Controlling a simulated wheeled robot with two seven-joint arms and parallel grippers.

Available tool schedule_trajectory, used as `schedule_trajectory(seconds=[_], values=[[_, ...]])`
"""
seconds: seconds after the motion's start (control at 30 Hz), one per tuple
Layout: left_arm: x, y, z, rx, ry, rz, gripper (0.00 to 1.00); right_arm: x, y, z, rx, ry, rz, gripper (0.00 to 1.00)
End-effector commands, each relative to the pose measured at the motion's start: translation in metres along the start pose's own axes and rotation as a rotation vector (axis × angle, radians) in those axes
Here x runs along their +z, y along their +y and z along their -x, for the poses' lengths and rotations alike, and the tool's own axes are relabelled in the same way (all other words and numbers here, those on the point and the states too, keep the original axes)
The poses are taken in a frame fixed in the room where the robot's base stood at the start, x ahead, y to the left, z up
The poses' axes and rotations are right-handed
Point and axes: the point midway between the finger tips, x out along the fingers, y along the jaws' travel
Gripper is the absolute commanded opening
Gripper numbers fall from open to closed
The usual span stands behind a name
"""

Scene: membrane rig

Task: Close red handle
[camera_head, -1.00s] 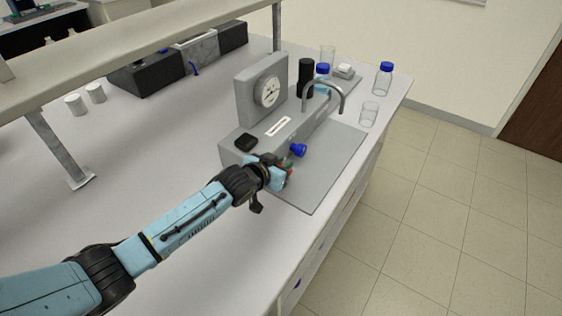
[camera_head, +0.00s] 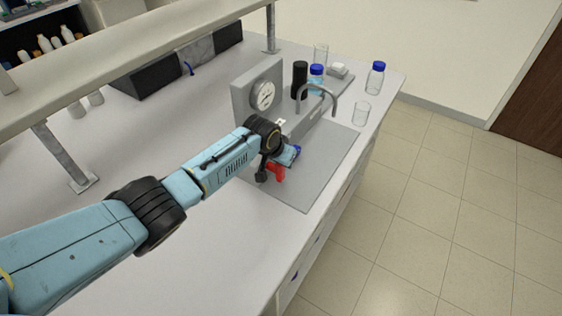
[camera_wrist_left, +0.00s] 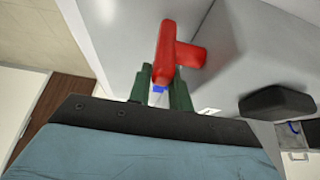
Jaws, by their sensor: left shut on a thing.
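The red handle (camera_head: 276,172) is on the front of the grey rig, at its near end, just below my left gripper (camera_head: 287,155). In the left wrist view the T-shaped red handle (camera_wrist_left: 172,50) fills the space at the tips of the dark green fingers (camera_wrist_left: 162,80), and my left gripper is shut on it. My forearm hides much of the rig's near end. My right gripper is in neither view.
A round gauge (camera_head: 262,95) stands on a grey panel (camera_head: 242,102) behind the rig. A bent metal pipe (camera_head: 318,90) and a black cylinder (camera_head: 300,80) are farther back. A beaker (camera_head: 362,113) and a blue-capped bottle (camera_head: 376,78) stand near the bench's right edge. The front bench is clear.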

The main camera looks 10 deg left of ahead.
Motion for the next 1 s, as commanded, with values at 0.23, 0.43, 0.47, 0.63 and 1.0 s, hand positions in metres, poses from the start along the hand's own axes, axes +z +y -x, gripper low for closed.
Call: schedule_trajectory(seconds=[0.23,0.43,0.47,0.63,1.0], values=[[0.0001,0.0005,-0.0019,0.0,-0.041,0.0,0.0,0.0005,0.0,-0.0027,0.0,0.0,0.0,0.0],[0.0004,0.0005,-0.0019,0.0,-0.044,0.0,0.0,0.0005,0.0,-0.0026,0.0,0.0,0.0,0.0],[0.0004,0.0005,-0.0019,0.0,-0.044,0.0,0.0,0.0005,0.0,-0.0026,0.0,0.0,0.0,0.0],[0.0004,0.0005,-0.0019,0.0,-0.043,0.0,0.25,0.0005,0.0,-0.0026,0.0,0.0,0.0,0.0],[-0.0007,0.0001,-0.0013,0.0,-0.04,0.0,0.42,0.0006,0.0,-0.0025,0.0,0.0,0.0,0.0]])
